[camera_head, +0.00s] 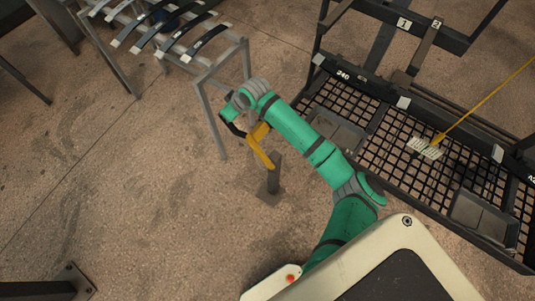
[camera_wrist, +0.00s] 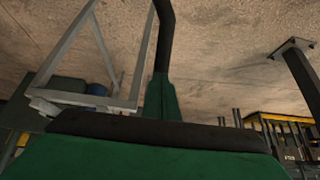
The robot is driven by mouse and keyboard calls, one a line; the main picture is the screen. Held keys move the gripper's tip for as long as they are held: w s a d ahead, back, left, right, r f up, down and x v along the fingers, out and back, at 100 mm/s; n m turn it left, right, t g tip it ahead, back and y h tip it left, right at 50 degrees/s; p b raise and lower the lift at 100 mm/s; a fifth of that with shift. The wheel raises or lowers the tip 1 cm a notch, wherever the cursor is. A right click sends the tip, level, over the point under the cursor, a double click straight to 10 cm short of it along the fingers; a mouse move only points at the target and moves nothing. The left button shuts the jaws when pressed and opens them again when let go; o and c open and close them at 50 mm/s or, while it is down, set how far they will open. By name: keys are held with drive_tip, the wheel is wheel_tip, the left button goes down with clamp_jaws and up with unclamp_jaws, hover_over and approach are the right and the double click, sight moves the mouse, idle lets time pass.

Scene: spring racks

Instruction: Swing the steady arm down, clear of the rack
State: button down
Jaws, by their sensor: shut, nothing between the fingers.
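A yellow bent arm (camera_head: 260,152), which I take to be the steady arm, stands on a short dark post (camera_head: 273,178) with a square foot on the floor. It slants from upper left down to the post top. My gripper (camera_head: 237,130), small and dark at the end of my green arm, is just left of the yellow arm's upper end. It looks shut and empty. I cannot tell whether it touches the yellow arm. My wrist and arm hide part of that end. The grey rack (camera_head: 208,75) stands up and left, and its frame shows in the wrist view (camera_wrist: 70,98).
Several dark leaf springs (camera_head: 180,40) lie across the grey rack. A black mesh platform (camera_head: 380,125) with grey trays (camera_head: 340,130) fills the right side. A yellow rod (camera_head: 490,98) slants over it to a pale block (camera_head: 424,148).

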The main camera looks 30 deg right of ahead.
drive_tip(key=shift+w+a, duration=0.25)
drive_tip(key=shift+w, duration=0.35)
drive_tip(key=shift+w+a, duration=0.25)
drive_tip(key=shift+w, duration=0.35)
drive_tip(key=shift+s+d, duration=0.4)
drive_tip(key=shift+s, duration=0.55)
drive_tip(key=shift+s+d, duration=0.35)
drive_tip(key=shift+s, duration=0.6)
drive_tip(key=shift+s+d, duration=0.4)
drive_tip(key=shift+s, duration=0.55)
